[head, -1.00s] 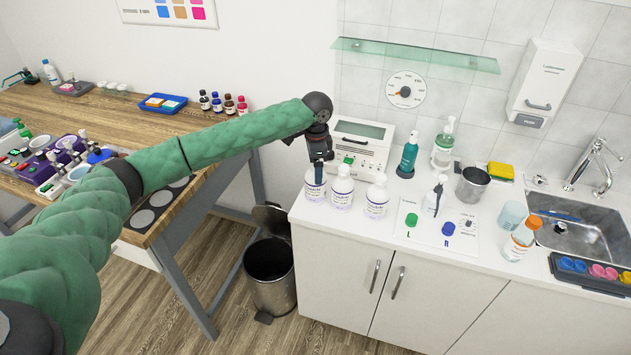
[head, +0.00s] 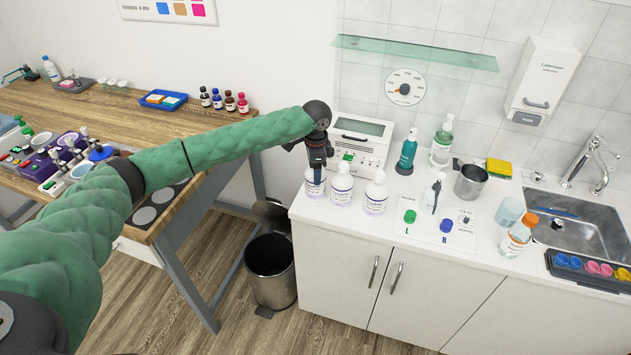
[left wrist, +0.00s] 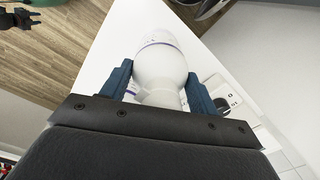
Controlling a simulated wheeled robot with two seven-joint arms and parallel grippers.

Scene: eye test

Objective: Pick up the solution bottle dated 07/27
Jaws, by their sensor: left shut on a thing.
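Three white bottles with purple-edged labels stand in a row at the left end of the white counter: the left bottle (head: 314,190), the middle bottle (head: 341,190) and the right bottle (head: 376,196). Their dates are too small to read. My left gripper (head: 317,174) comes down from above and is shut on the left bottle near its top. In the left wrist view the same bottle (left wrist: 161,62) sits between the two blue fingers of my left gripper (left wrist: 160,85). I cannot tell any gap under it. My right gripper is not in view.
A white device (head: 362,145) stands close behind the bottles. The counter (head: 330,218) ends just in front. A bin (head: 270,262) stands on the floor.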

